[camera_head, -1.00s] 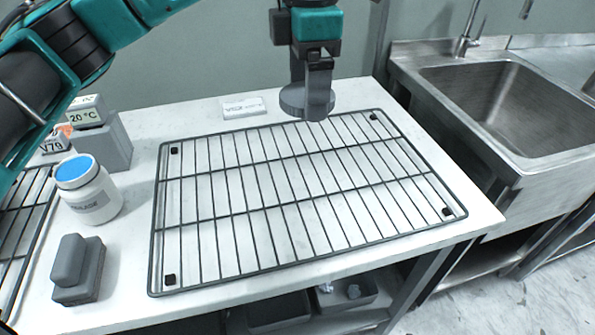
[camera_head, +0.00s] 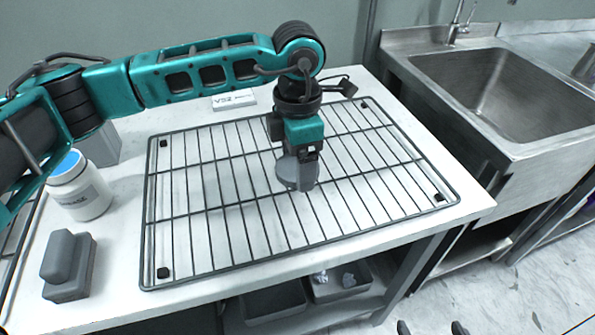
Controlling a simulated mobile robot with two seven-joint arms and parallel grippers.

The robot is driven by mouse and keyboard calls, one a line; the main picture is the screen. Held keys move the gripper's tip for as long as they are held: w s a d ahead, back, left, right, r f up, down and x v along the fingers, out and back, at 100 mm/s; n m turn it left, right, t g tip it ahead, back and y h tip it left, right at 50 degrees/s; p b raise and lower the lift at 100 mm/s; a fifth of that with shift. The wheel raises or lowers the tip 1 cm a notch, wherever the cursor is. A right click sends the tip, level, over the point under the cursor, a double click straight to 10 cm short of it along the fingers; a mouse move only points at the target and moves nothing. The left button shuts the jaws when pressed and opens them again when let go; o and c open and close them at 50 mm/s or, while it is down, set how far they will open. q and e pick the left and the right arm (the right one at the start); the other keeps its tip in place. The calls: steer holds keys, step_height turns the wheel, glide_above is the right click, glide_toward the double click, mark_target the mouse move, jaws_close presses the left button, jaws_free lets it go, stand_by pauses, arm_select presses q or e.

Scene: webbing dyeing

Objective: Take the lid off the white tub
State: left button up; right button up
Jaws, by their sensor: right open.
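The white tub (camera_head: 82,192) stands upright at the left of the table. Its round top shows blue (camera_head: 66,163) inside a white rim, with no cover seen over it. My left gripper (camera_head: 304,172), on the arm from the left, is over the middle of the wire rack, pointing down. It is shut on a grey round disc, which looks like a lid (camera_head: 287,172); the disc partly hides the fingers. Two dark tips at the bottom edge look like my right gripper (camera_head: 431,329), spread apart and empty, mostly out of frame.
The wire rack (camera_head: 247,267) fills most of the white table (camera_head: 112,300). A grey block (camera_head: 68,262) sits in front of the tub. A small white label (camera_head: 233,99) lies behind the rack. A steel sink (camera_head: 490,90) stands at right. Grey bins (camera_head: 275,303) are below.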

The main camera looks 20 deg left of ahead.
arm_select(q)
steer(key=shift+f, duration=1.7)
steer(key=shift+f+b, duration=0.2)
steer(key=shift+b, duration=0.1)
steer(key=o, duration=1)
steer(key=shift+r, duration=0.1)
steer(key=shift+o, duration=0.2)
step_height(320, 180, up, 12)
steer(key=shift+r+p, duration=0.1)
steer(key=shift+p, duration=0.25)
